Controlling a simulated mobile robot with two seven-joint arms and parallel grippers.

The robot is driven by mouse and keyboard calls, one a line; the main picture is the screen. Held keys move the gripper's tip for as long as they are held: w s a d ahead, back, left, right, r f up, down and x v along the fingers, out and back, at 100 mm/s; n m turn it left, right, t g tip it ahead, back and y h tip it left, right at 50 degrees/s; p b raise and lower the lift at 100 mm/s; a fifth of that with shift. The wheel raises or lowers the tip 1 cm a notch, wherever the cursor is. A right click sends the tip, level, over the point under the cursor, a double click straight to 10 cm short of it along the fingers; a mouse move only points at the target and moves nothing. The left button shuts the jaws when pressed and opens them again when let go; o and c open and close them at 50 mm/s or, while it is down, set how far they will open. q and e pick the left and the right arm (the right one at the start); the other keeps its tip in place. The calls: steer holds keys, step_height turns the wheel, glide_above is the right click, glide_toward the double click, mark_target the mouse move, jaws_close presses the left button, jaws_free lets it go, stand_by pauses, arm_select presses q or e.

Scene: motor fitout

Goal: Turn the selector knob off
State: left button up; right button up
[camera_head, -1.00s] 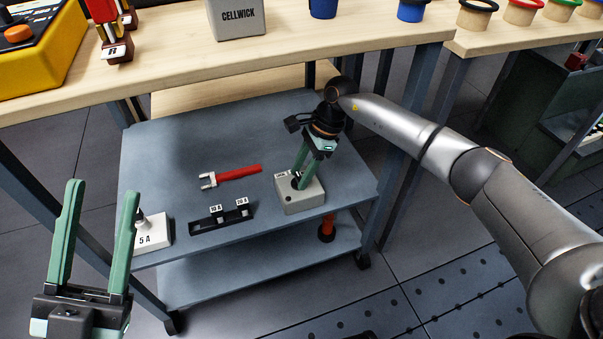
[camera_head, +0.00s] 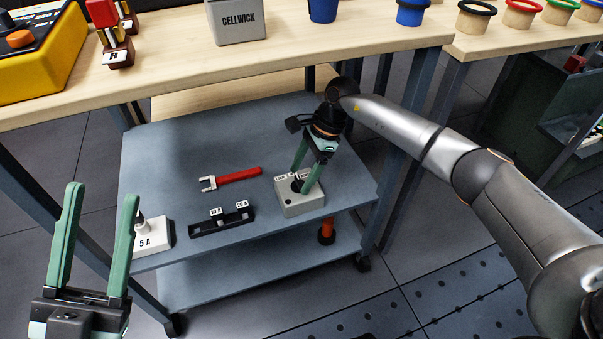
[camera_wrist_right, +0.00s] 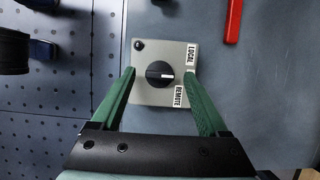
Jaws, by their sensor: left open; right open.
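The selector knob (camera_wrist_right: 160,73) is a round black knob with a white pointer line, on a grey box (camera_head: 301,206) on the cart's upper shelf. In the right wrist view the box (camera_wrist_right: 148,51) bears labels LOCAL and REMOTE, and the pointer line faces right, between them. My right gripper (camera_head: 302,185) is open over the box, its fingers on either side of the knob. In the right wrist view its fingertips (camera_wrist_right: 160,72) stand apart from the knob. My left gripper (camera_head: 102,193) is open and empty, at the lower left in front of the cart.
On the cart shelf (camera_head: 170,160) lie a red wrench (camera_head: 235,176), a black strip with two labelled pieces (camera_head: 222,224) and a white block marked 5 A (camera_head: 150,238). The wooden bench (camera_head: 170,68) behind holds a CELLWICK box (camera_head: 237,22) and several coloured cups.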

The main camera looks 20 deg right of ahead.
steer(key=p+v, duration=0.2)
steer(key=v, duration=0.5)
steer(key=shift+f, duration=0.1)
